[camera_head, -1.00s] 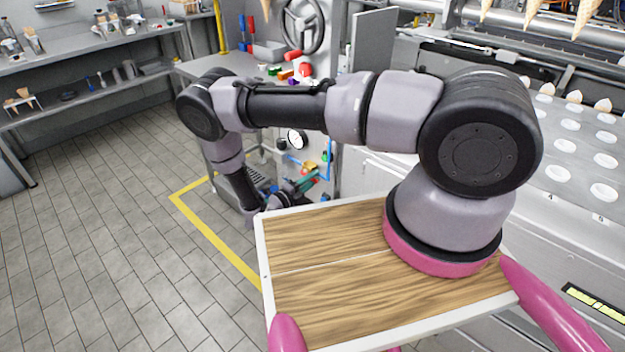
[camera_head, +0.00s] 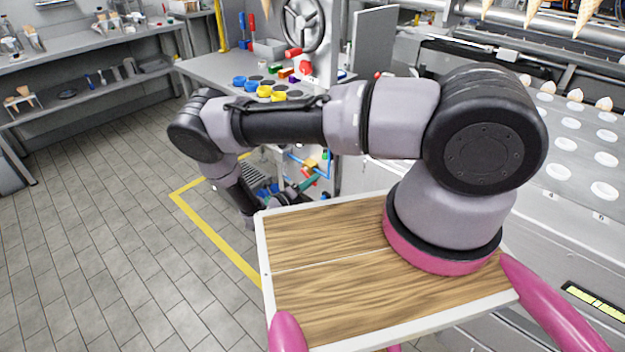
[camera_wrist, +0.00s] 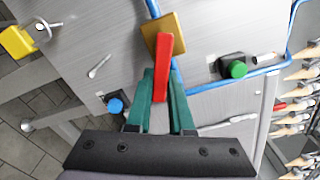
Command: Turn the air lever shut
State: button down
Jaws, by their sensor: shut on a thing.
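In the wrist view the air lever is a red handle (camera_wrist: 163,66) on a gold-yellow valve body (camera_wrist: 172,27), set on a grey metal panel by a blue pipe. My gripper (camera_wrist: 161,92) has green fingers, one on each side of the handle's lower end, and is shut on it. The handle points down in this picture, slightly tilted. In the head view the yellow valve body (camera_head: 310,163) is small beside my gripper's green fingers (camera_head: 309,184); the handle's angle cannot be told there.
A green knob (camera_wrist: 237,69) on a black box and the blue pipe (camera_wrist: 220,82) lie right of the lever. A blue knob (camera_wrist: 115,105) and a yellow padlock (camera_wrist: 17,41) lie left. A grey worktable (camera_head: 215,68) stands behind my arm; the tiled floor at left is clear.

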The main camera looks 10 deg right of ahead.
jog(key=m, duration=0.1)
jog(key=f+m, duration=0.1)
jog(key=m, duration=0.1)
jog(key=shift+w+a+f+m, duration=0.15)
jog(key=shift+w+a+m, duration=0.1)
jog(key=shift+w+m, duration=0.15)
jog(key=shift+w+a+f+m, duration=0.25)
jog(key=shift+w+m, duration=0.2)
jog(key=shift+m, duration=1.1)
jog(key=shift+w+a+f+m, duration=0.2)
jog(key=shift+w+a+m, duration=0.15)
jog(key=shift+m, duration=1.15)
jog(key=shift+w+a+f+m, duration=0.25)
jog(key=shift+w+m, duration=0.25)
jog(key=shift+m, duration=1.05)
jog(key=c, duration=0.8)
grip_release()
jog(key=shift+a, duration=0.1)
